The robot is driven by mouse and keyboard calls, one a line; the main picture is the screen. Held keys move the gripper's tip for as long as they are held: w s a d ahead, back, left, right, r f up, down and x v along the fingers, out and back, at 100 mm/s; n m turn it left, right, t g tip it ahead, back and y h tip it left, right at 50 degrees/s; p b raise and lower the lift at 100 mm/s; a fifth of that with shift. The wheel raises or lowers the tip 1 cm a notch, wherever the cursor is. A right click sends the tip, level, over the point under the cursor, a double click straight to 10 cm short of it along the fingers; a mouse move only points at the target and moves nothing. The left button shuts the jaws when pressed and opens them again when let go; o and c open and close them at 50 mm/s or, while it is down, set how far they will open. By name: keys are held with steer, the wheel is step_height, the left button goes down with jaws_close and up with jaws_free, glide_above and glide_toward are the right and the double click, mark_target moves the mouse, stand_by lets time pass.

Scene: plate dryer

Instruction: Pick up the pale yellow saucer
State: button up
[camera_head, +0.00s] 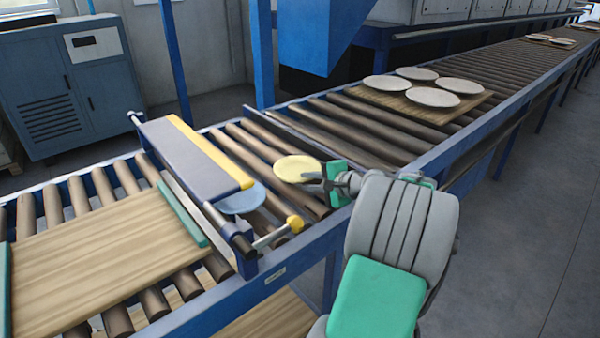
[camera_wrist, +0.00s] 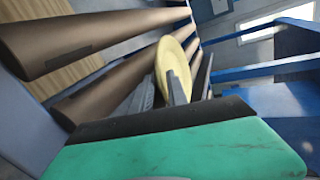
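The pale yellow saucer (camera_head: 297,168) is over the brown rollers, right of the yellow-edged crossbar. It also shows in the wrist view (camera_wrist: 176,66), steeply slanted there. My gripper (camera_head: 318,181) is at its right edge in the head view. In the wrist view my two grey fingers (camera_wrist: 160,82) stand apart, one on each side of the saucer's near rim. The gripper looks open; I cannot tell whether either finger touches the rim. The fingers partly hide the saucer's near part.
The crossbar (camera_head: 195,153) spans the conveyor close left of the saucer, with a pale blue saucer (camera_head: 243,199) partly under it. A wooden board (camera_head: 105,255) lies at the left. Several white plates (camera_head: 432,97) sit on another board farther back. A blue rail edges the conveyor.

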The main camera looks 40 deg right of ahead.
steer(key=shift+c, duration=0.2)
jaws_close()
stand_by(1.1)
